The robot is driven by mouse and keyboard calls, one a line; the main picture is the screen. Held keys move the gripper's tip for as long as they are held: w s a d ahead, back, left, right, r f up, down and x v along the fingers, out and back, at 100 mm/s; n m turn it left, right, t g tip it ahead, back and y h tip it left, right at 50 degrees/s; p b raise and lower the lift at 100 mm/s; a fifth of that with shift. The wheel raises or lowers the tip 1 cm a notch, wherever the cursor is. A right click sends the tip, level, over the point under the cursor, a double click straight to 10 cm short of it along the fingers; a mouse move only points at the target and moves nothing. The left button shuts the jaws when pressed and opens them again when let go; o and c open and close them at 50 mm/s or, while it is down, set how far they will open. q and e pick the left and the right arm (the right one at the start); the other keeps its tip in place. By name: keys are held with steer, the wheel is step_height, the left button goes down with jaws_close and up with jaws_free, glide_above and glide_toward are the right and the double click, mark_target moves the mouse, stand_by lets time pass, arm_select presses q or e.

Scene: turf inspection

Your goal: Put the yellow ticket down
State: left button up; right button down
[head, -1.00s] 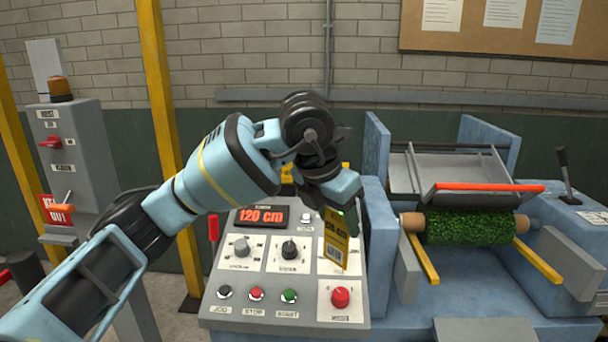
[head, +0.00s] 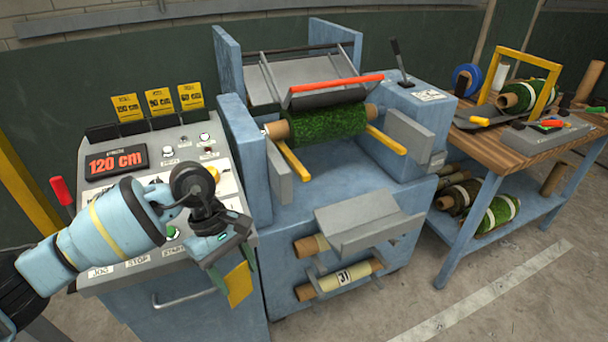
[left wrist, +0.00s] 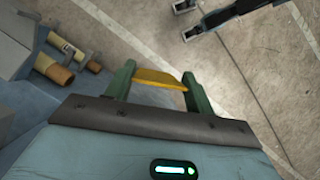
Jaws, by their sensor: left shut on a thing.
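The yellow ticket (head: 239,284) is a small flat card held in my left gripper (head: 230,268). It hangs below the fingers, in front of the right edge of the control console. In the left wrist view the yellow ticket (left wrist: 156,78) spans the two green fingers (left wrist: 158,88), seen nearly edge-on, with the floor far beneath. It touches nothing else that I can see. Three other yellow tickets, the middle one (head: 159,101) among them, stand in dark holders at the back of the console.
The console (head: 110,190) reads 120 cm and has a handle on its front. Right of it stands the blue machine (head: 290,230) with a turf roll (head: 330,124) and a lower grey tray (head: 360,222). A wooden workbench (head: 535,135) stands at the right.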

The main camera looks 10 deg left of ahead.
arm_select(q)
steer(key=s+a+f+m+g+y, duration=0.1)
steer(key=s+a+f+m+y, duration=0.2)
steer(key=s+f+m, duration=0.6)
steer(key=shift+a+f+m+g+y, duration=0.35)
steer(key=shift+a+f+m, duration=0.4)
steer(key=shift+m, duration=0.25)
steer(key=shift+d, duration=0.1)
